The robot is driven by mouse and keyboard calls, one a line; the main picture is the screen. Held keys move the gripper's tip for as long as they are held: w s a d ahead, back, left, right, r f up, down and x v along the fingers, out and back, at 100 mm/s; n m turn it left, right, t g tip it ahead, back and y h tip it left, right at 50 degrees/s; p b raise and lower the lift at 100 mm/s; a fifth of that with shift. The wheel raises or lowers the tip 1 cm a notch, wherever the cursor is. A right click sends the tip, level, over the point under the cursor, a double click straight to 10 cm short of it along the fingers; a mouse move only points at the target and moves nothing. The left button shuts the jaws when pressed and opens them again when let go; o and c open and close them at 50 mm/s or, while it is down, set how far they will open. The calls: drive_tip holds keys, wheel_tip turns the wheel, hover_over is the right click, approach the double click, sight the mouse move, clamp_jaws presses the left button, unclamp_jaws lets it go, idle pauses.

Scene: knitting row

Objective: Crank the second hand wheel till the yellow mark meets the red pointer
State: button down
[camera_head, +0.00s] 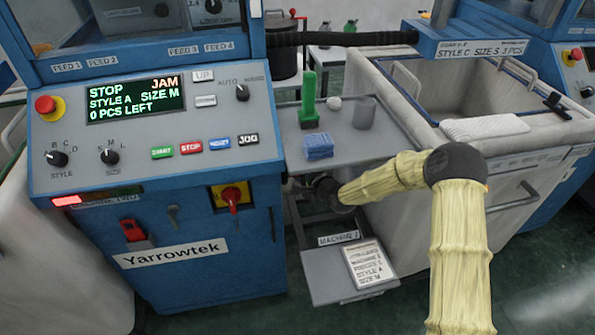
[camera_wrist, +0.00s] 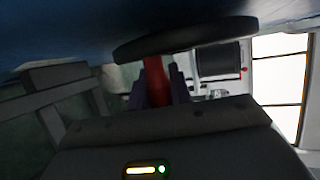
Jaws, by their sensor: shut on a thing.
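In the wrist view a dark, round hand wheel (camera_wrist: 185,38) spans the upper middle, seen nearly edge-on. A red handle (camera_wrist: 157,84) stands out from it toward me. My gripper (camera_wrist: 157,72) is shut on this red handle, with a dark purple finger on each side. In the head view my yellow-sleeved arm reaches left, below the small grey shelf, to the right side of the blue machine (camera_head: 215,265). My gripper and the wheel are not clear there. I cannot make out the yellow mark or the red pointer in either view.
The machine's panel screen (camera_head: 133,101) reads STOP, JAM. The grey shelf (camera_head: 345,147) above my forearm holds a green item (camera_head: 309,100), a blue cloth (camera_head: 319,146) and a grey cylinder (camera_head: 364,113). A large bin (camera_head: 400,95) stands close at the right. A label plate (camera_head: 335,278) sits below.

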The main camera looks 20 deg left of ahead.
drive_tip(key=c, duration=1.3)
unclamp_jaws()
drive_tip(key=shift+w+r, duration=0.15)
drive_tip(key=shift+d, duration=0.1)
drive_tip(key=p+v, duration=0.2)
drive_tip(key=v, duration=1.5)
